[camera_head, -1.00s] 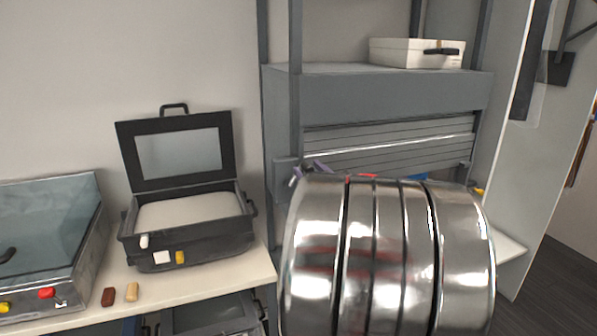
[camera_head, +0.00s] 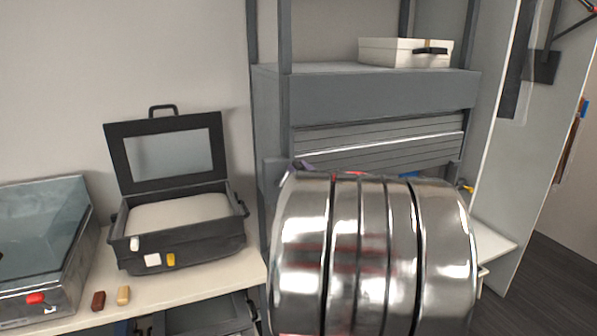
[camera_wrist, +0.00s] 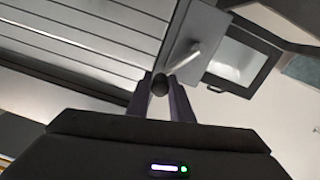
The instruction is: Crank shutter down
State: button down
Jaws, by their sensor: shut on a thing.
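The grey slatted shutter (camera_head: 375,145) hangs partly lowered in the rack's frame, under a grey housing (camera_head: 370,100); its lower part is hidden behind my shiny arm. In the wrist view the slats (camera_wrist: 85,40) fill the upper left. A grey crank box (camera_wrist: 196,32) carries a pale crank arm (camera_wrist: 185,58) that ends at a dark round knob (camera_wrist: 160,84). My gripper (camera_wrist: 161,88) has its two purple fingers shut around this knob. In the head view only a bit of my gripper (camera_head: 301,166) shows at the rack's left post.
A white case (camera_head: 405,52) sits on the housing. An open black case (camera_head: 180,225) and a glass-lidded box (camera_head: 40,250) stand on the pale counter (camera_head: 200,282) at left. A dark red block (camera_head: 98,301) and a tan block (camera_head: 123,295) lie in front. A pale panel stands at right.

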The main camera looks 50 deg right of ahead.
jog(key=shift+a+f, duration=0.1)
jog(key=shift+a, duration=0.1)
jog(key=shift+d+f, duration=0.1)
jog(key=shift+d, duration=0.05)
dwell(0.5)
jog(key=shift+f+m, duration=0.2)
jog(key=shift+m, duration=0.1)
